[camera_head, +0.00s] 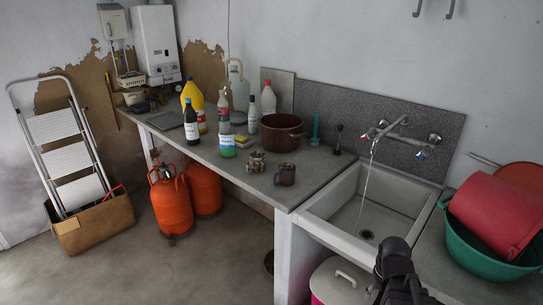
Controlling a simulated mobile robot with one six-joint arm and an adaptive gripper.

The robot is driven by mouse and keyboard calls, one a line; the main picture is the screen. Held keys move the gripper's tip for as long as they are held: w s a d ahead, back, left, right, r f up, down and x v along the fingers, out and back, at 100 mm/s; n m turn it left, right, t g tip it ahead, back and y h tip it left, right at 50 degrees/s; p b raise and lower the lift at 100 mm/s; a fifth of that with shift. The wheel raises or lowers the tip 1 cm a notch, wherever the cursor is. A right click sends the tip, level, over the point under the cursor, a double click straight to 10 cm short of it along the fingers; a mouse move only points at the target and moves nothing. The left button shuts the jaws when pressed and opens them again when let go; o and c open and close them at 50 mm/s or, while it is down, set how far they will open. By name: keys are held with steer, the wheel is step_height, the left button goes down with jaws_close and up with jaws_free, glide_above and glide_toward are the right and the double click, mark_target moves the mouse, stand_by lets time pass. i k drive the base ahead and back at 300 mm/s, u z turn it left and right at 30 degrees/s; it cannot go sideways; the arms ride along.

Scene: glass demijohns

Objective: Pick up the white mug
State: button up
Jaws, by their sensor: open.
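I see no plainly white mug. Two mugs stand close together near the counter's front edge: a mottled brown-and-pale mug (256,162) and, to its right and nearer the edge, a dark mug (286,175). My gripper (384,284) is at the bottom of the view, dark, in front of the sink and to the right of both mugs, well apart from them. It is open, and I see nothing held in it. Its lower part is cut off by the picture's edge.
The sink (385,204) has running water (366,178). A green basin (472,252) holds a red tub (497,213). The counter's front edge near the mugs is clear.

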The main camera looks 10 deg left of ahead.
mark_target(257, 161)
steer(key=k, duration=0.55)
steer(key=u, duration=0.4)
steer(key=i, duration=0.6)
steer(key=u, duration=0.5)
steer(key=i, duration=1.3)
steer(key=z, duration=0.05)
